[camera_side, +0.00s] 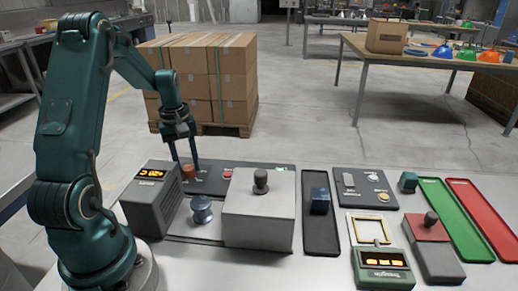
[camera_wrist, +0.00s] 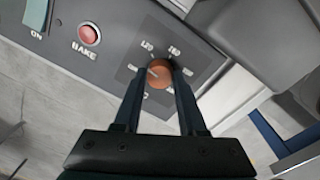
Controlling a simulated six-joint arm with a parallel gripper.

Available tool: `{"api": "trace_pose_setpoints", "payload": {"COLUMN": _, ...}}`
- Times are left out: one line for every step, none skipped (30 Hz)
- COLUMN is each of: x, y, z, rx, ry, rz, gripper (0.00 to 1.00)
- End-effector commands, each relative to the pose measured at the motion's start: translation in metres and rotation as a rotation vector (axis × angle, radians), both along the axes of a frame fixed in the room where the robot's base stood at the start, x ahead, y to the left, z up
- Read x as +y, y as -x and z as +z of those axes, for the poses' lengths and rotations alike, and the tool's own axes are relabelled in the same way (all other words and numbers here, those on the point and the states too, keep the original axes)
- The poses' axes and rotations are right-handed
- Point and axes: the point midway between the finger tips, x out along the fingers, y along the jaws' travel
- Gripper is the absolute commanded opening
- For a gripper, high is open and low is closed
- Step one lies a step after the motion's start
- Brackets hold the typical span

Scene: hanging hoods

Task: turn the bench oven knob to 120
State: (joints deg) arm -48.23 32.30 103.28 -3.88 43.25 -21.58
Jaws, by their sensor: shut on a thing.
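The oven knob (camera_wrist: 160,76) is round and orange-brown, on a dark panel with pale number marks around it. A pale pointer line on it aims toward the upper left in the wrist view; the exact number is too small to read surely. My gripper (camera_wrist: 160,70) is shut on the knob, one finger on each side. In the side view the knob (camera_side: 188,171) shows on the dark panel (camera_side: 212,184) below my gripper (camera_side: 186,162). The grey box (camera_side: 150,205) with an orange lit display stands just left of it; its digits are unclear.
A red button (camera_wrist: 89,35) marked BAKE and a pale green switch (camera_wrist: 36,14) marked ON sit on the same panel. A grey box with a dark knob (camera_side: 260,205) and a blue spool (camera_side: 202,210) stand in front. Green (camera_side: 455,215) and red trays lie at right.

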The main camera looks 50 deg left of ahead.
Motion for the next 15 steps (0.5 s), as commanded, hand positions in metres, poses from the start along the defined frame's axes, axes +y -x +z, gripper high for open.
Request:
{"api": "trace_pose_setpoints", "payload": {"x": -0.0003, "y": -0.0004, "z": 0.0002, "rx": 0.000, "ry": 0.002, "rz": -0.042, "gripper": 0.00}}
{"api": "trace_pose_setpoints", "payload": {"x": -0.0003, "y": -0.0004, "z": 0.0002, "rx": 0.000, "ry": 0.002, "rz": -0.067, "gripper": 0.00}}
{"api": "trace_pose_setpoints", "payload": {"x": -0.0003, "y": -0.0004, "z": 0.0002, "rx": 0.000, "ry": 0.002, "rz": -0.101, "gripper": 0.00}}
{"api": "trace_pose_setpoints", "payload": {"x": -0.0003, "y": -0.0004, "z": 0.0002, "rx": 0.000, "ry": 0.003, "rz": -0.125, "gripper": 0.00}}
{"api": "trace_pose_setpoints", "payload": {"x": -0.0004, "y": -0.0005, "z": 0.0002, "rx": 0.000, "ry": 0.003, "rz": -0.149, "gripper": 0.00}}
{"api": "trace_pose_setpoints", "payload": {"x": -0.0003, "y": -0.0005, "z": 0.0002, "rx": 0.000, "ry": 0.002, "rz": -0.179, "gripper": 0.00}}
{"api": "trace_pose_setpoints", "payload": {"x": -0.0003, "y": -0.0005, "z": 0.0003, "rx": 0.000, "ry": 0.002, "rz": -0.202, "gripper": 0.00}}
{"api": "trace_pose_setpoints", "payload": {"x": -0.0003, "y": -0.0005, "z": 0.0002, "rx": 0.000, "ry": 0.002, "rz": -0.221, "gripper": 0.00}}
{"api": "trace_pose_setpoints", "payload": {"x": -0.0003, "y": -0.0005, "z": 0.0003, "rx": 0.000, "ry": 0.003, "rz": -0.247, "gripper": 0.00}}
{"api": "trace_pose_setpoints", "payload": {"x": -0.0003, "y": -0.0005, "z": 0.0003, "rx": 0.000, "ry": 0.002, "rz": -0.266, "gripper": 0.00}}
{"api": "trace_pose_setpoints", "payload": {"x": -0.0002, "y": -0.0007, "z": 0.0003, "rx": 0.000, "ry": 0.002, "rz": -0.283, "gripper": 0.00}}
{"api": "trace_pose_setpoints", "payload": {"x": -0.0002, "y": -0.0007, "z": 0.0003, "rx": 0.000, "ry": 0.002, "rz": -0.303, "gripper": 0.00}}
{"api": "trace_pose_setpoints", "payload": {"x": -0.0002, "y": -0.0007, "z": 0.0003, "rx": 0.000, "ry": 0.002, "rz": -0.319, "gripper": 0.00}}
{"api": "trace_pose_setpoints", "payload": {"x": -0.0002, "y": -0.0007, "z": 0.0003, "rx": 0.000, "ry": 0.002, "rz": -0.332, "gripper": 0.00}}
{"api": "trace_pose_setpoints", "payload": {"x": -0.0002, "y": -0.0007, "z": 0.0003, "rx": 0.000, "ry": 0.002, "rz": -0.349, "gripper": 0.00}}
